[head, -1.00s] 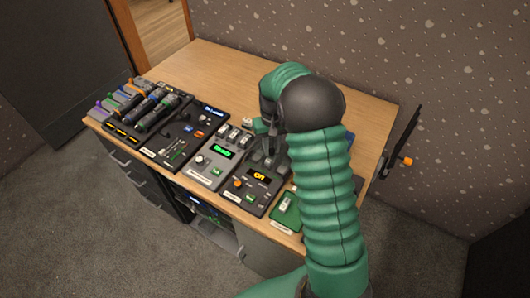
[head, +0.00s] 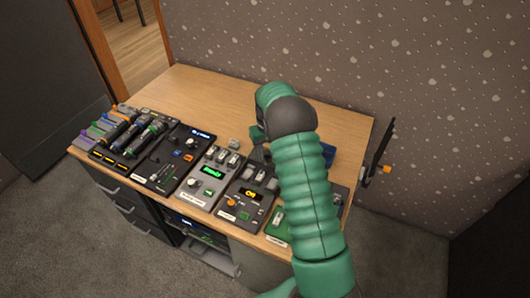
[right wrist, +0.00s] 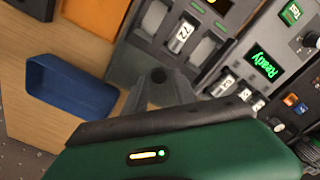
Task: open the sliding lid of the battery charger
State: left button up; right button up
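No part is clearly marked as a battery charger or a sliding lid. A dark unit (head: 234,203) with an orange display stands on the desk; in the right wrist view it has long slots, one holding a silver piece (right wrist: 183,36) with a number. Left of it is a grey unit (head: 194,190) with a green "Ready" display, also in the right wrist view (right wrist: 265,62). My right gripper (head: 259,152) is over the desk behind the dark unit, largely hidden by my arm. In the right wrist view its grey fingertip area (right wrist: 158,88) is beside the slots; its opening is unclear. My left gripper is not visible.
A blue tray (right wrist: 72,88) lies on the bare wood near the gripper. A green unit (head: 276,226) stands at the front right, partly behind my arm. A rack of handheld devices (head: 124,134) and a black panel (head: 172,160) are left. The desk's back is clear.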

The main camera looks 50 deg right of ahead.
jog(key=shift+o, duration=0.6)
jog(key=shift+s+d, duration=0.15)
jog(key=shift+d+f, duration=0.1)
jog(key=shift+d, duration=0.2)
jog(key=shift+d+f, duration=0.3)
jog(key=shift+d, duration=0.05)
jog(key=shift+a+r, duration=0.1)
jog(key=shift+a, duration=0.15)
jog(key=shift+a+r, duration=0.2)
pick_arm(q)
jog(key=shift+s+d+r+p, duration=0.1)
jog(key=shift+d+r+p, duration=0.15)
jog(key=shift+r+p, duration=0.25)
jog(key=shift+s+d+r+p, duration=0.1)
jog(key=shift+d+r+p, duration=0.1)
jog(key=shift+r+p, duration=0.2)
pick_arm(e)
notch_tip(320, 180, up, 16)
jog(key=shift+w+d+r, duration=0.15)
jog(key=shift+w+r, duration=0.05)
jog(key=shift+w, duration=0.05)
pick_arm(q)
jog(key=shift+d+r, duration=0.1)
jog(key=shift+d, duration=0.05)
pick_arm(e)
jog(key=shift+d+f, duration=0.1)
jog(key=shift+d, duration=0.1)
